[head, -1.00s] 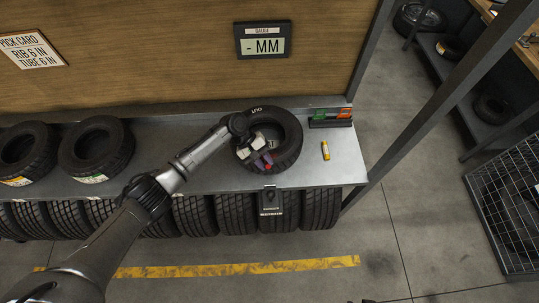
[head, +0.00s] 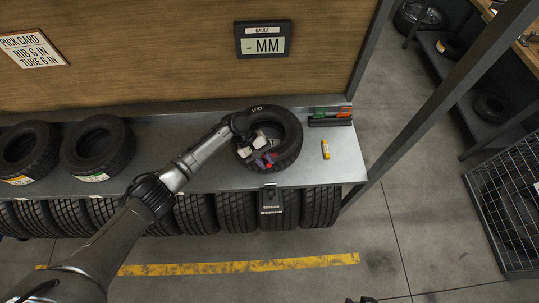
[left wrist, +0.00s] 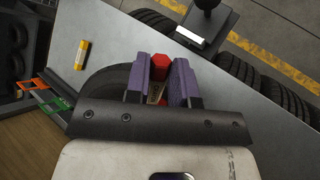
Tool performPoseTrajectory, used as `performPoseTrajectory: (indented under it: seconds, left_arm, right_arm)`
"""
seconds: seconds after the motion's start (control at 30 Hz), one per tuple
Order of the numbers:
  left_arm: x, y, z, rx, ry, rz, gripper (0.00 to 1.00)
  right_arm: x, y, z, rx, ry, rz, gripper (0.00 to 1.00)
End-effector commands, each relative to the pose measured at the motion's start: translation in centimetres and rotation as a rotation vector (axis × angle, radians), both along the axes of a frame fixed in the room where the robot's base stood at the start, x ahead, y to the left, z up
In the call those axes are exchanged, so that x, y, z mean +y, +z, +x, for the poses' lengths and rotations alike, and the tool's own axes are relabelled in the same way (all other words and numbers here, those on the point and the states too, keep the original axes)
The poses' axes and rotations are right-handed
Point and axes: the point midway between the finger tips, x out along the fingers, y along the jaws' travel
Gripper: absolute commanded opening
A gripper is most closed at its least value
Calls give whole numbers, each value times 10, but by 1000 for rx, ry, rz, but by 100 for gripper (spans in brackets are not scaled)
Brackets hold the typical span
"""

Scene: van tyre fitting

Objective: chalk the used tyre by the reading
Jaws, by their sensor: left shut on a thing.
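The used tyre (head: 289,128), marked OUT on its upper sidewall, lies flat near the right end of the grey bench. My left gripper (head: 265,160) is over its near-left part, with purple fingers shut on a red thing (left wrist: 159,64). The left wrist view shows the red thing between the fingers (left wrist: 160,82); most of it is hidden. I cannot tell whether it touches the tyre. A yellow stick (head: 325,150) lies on the bench right of the tyre. The gauge display (head: 264,40) on the back board reads "- MM".
A dark holder with green and orange parts (head: 330,116) stands behind the yellow stick. Two tyres (head: 98,150) lie on the bench at left. A dark bracket (head: 270,198) hangs on the front edge, above several racked tyres. A metal post (head: 450,95) rises at right.

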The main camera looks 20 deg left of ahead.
Motion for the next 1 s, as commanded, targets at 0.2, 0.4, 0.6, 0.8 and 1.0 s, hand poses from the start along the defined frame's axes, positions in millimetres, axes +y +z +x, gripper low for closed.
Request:
performPoseTrajectory:
  seconds: [0.2,0.4,0.6,0.8,1.0]
  left_arm:
    - [-9,-1,4,-1,0,-1,4]
    - [-17,-1,8,-1,-1,0,4]
    - [-21,-1,10,0,-1,-2,4]
    - [-31,-2,14,1,0,-1,4]
    - [-35,-1,16,1,1,0,4]
  right_arm:
    - [-1,-3,0,1,2,-3,43]
    - [-3,-6,0,0,8,-12,43]
    - [-4,-7,0,0,8,-13,43]
    - [-3,-10,0,-1,7,-11,43]
    - [-2,-10,0,0,4,-5,43]
